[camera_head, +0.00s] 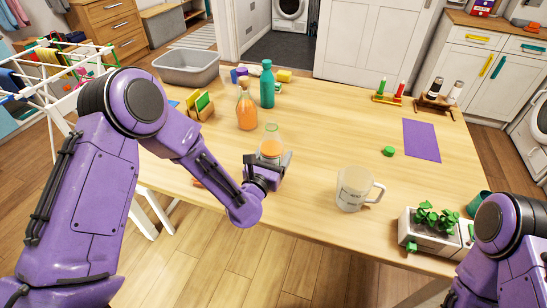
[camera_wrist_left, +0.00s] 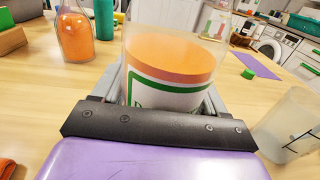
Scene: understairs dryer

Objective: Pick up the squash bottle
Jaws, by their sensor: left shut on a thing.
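The squash bottle (camera_head: 271,141) is clear, with orange liquid inside, and stands upright near the middle of the table. My left gripper (camera_head: 272,160) is shut around its lower part. In the left wrist view the squash bottle (camera_wrist_left: 165,65) sits between the two fingers and shows a white label with a green border. Its base is hidden by the gripper, so I cannot tell whether it touches the table. My right arm shows at the lower right of the head view; its gripper is out of view.
A second orange bottle (camera_head: 246,110) and a teal bottle (camera_head: 267,85) stand behind on the table (camera_head: 310,125). A clear mug (camera_head: 352,188) stands to the right, with a planter (camera_head: 430,236) beyond it. A grey basin (camera_head: 187,68) is at the back left.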

